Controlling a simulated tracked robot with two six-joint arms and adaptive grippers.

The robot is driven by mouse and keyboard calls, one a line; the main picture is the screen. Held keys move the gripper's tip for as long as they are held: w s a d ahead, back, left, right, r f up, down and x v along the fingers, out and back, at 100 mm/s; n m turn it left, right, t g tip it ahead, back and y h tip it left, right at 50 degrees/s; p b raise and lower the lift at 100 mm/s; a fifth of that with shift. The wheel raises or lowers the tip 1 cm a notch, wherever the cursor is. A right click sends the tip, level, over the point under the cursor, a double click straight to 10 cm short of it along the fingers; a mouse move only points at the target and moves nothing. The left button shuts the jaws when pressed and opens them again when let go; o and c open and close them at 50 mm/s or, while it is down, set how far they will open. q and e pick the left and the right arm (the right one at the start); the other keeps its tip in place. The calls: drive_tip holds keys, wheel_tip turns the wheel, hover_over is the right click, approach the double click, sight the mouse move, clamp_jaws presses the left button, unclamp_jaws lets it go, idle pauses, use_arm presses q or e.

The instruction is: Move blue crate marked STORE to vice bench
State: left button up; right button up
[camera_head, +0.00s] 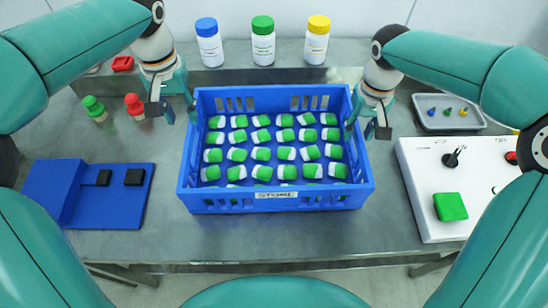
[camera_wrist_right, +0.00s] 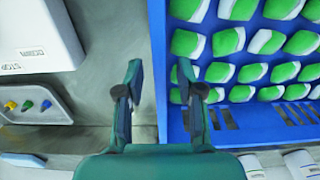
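The blue crate (camera_head: 276,203) stands on the grey metal bench (camera_head: 290,240). A white label on its front wall appears to read STORE. It holds rows of green-and-white packets. My left gripper (camera_head: 177,105) is open at the crate's left wall; whether its fingers straddle the wall is unclear. My right gripper (camera_head: 373,128) is open at the right wall. In the right wrist view, the fingers of my right gripper (camera_wrist_right: 160,85) are apart, with the crate's wall (camera_wrist_right: 158,60) between them in the picture. I see no vice bench.
Bottles with blue (camera_head: 209,44), green (camera_head: 263,42) and yellow (camera_head: 317,42) caps stand behind. A blue fixture (camera_head: 90,195) lies left. A white control box (camera_head: 430,180) and a small grey tray (camera_head: 448,112) stand right. The bench's front strip is clear.

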wheel_tip(320, 180, up, 12)
drive_tip(key=shift+f, duration=0.2)
idle(0.6)
